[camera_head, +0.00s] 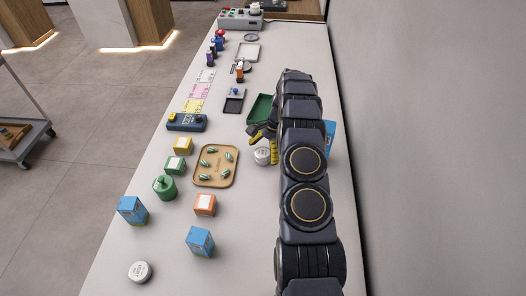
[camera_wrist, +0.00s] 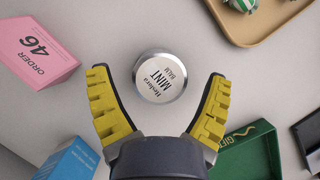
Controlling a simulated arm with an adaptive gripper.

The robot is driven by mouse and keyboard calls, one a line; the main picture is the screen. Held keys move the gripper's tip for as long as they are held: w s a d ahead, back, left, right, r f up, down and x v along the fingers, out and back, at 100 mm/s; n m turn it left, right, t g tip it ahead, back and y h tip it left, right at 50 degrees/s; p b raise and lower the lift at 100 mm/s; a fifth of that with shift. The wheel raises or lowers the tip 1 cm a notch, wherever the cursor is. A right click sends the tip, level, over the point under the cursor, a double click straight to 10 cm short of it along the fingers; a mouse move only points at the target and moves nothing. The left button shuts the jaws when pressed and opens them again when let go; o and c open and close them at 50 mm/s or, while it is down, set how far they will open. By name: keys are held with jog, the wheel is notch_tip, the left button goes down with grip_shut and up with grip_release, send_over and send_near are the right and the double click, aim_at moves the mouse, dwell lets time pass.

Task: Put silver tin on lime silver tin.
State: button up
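A round silver tin (camera_wrist: 160,78) with a white lid reading "Medora MINT BALM" shows in the wrist view. It also shows in the head view (camera_head: 262,156), upright on the counter. My gripper (camera_wrist: 157,90) has its two yellow-padded fingers spread wide, one on each side of the tin, with gaps between. In the head view my gripper (camera_head: 265,148) is over the counter beside this tin. A second round silver tin (camera_head: 139,271) with a pale lid stands at the near left. I cannot tell from its small label whether either tin is lime.
A tan tray (camera_head: 229,181) with small green-striped items lies left of the gripper. A green tray (camera_head: 259,108) is just behind it, and a pink order box (camera_wrist: 38,50) is close by. Blue boxes (camera_head: 200,241) and an orange box (camera_head: 205,205) stand nearer.

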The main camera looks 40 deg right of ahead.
jog(key=shift+r, duration=0.1)
jog(key=v, duration=1.2)
jog(key=w+a+r+n, duration=0.1)
jog(key=a+r+n, duration=0.3)
jog(key=a+r, duration=0.6)
jog(key=s+a+r+n+g+h, duration=0.1)
jog(key=s+a+r+n, duration=0.25)
jog(key=a, duration=0.35)
jog(key=s+a+r+n+g, duration=0.1)
jog(key=s+a+r+n, duration=0.2)
jog(key=a, duration=0.4)
jog(key=s+a+n+h, duration=0.1)
jog(key=s+a+n, duration=0.2)
jog(key=s, duration=0.9)
jog(key=s+a+n+h, duration=0.2)
jog(key=s+a+n, duration=0.2)
jog(key=s, duration=0.8)
jog(key=shift+s+a+r+h, duration=0.3)
jog(key=shift+s+a, duration=0.05)
jog(key=shift+a, duration=0.3)
